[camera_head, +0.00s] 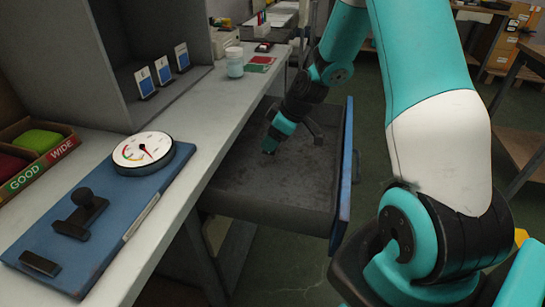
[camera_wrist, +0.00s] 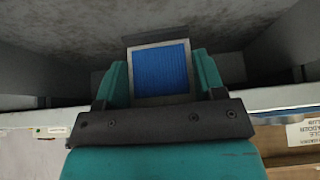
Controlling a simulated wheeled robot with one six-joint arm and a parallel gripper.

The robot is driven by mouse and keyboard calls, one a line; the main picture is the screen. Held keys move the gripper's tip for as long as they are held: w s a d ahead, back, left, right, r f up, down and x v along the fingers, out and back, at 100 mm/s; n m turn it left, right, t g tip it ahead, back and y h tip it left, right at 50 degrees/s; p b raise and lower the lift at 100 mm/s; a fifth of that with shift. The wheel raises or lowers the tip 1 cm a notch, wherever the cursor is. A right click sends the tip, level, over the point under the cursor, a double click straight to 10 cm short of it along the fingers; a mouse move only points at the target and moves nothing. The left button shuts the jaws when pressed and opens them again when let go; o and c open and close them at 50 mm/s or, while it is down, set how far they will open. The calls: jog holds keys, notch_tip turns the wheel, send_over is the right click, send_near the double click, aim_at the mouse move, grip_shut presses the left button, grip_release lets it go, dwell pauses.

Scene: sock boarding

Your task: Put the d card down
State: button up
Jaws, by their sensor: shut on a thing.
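A card with a blue face and a pale border (camera_wrist: 162,72) sits between the two teal fingers of my gripper (camera_wrist: 161,80) in the wrist view. My gripper is shut on it; any letter on it is not readable. In the head view my gripper (camera_head: 270,146) points down over the open grey drawer (camera_head: 240,190) with its blue front. The held card is too small or hidden to make out there. Three blue-and-white cards (camera_head: 163,72) stand in a row of black holders on the grey shelf at the left.
The bench holds a round dial gauge (camera_head: 143,152) on a blue board (camera_head: 110,225), a pale jar (camera_head: 234,62) and a sorting box (camera_head: 35,172) marked GOOD and WIDE. The drawer floor looks mostly bare. The drawer walls rise around my gripper.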

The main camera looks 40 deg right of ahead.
jog(key=shift+f+b, duration=0.35)
jog(key=shift+f, duration=2.75)
jog(key=shift+f, duration=0.15)
jog(key=o, duration=0.9)
jog(key=p+v, duration=0.2)
jog(key=v, duration=1)
jog(key=s+a+r+g+y, duration=0.1)
jog(key=s+a+r, duration=0.3)
jog(key=a, duration=0.5)
jog(key=s+a+r+g, duration=0.1)
jog(key=a+r, duration=0.5)
jog(key=a, duration=0.2)
jog(key=s+a+r+g, duration=0.1)
jog(key=s+a+r, duration=0.1)
jog(key=s+a, duration=0.3)
jog(key=s+a+r+g, duration=0.1)
jog(key=s+a, duration=0.4)
jog(key=s, duration=0.6)
jog(key=shift+r+m+g, duration=0.3)
jog(key=shift+r+g, duration=0.1)
jog(key=shift+r, duration=0.5)
